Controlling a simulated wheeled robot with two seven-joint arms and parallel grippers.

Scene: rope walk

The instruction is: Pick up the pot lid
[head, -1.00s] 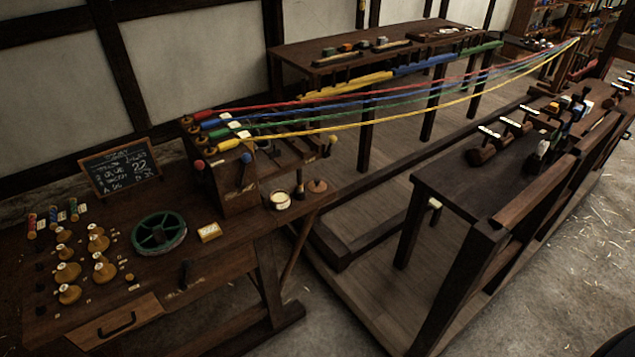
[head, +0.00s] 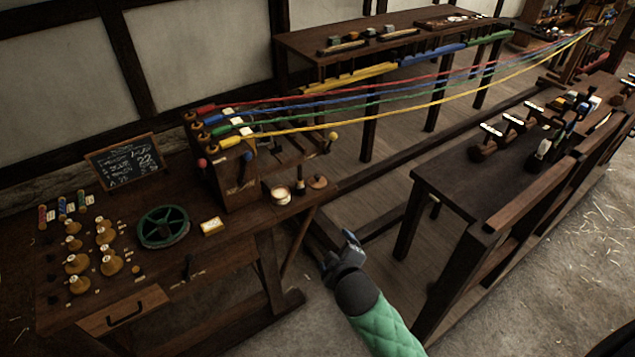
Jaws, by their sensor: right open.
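The pot lid (head: 318,182) is a small round brown wooden disc with a knob on top. It lies at the right end of the dark wooden workbench (head: 235,262). The open pot (head: 280,195), with pale contents, stands to its left, and a dark brush-like tool (head: 300,180) stands between them. My right gripper (head: 338,248) is open and empty. It shows below and to the right of the lid, apart from it, off the bench's right end. My left gripper is not in view.
A post block (head: 232,185) with coloured ropes (head: 390,98) stands behind the pot; the ropes stretch to the far right. A dark table (head: 455,185) stands at right.

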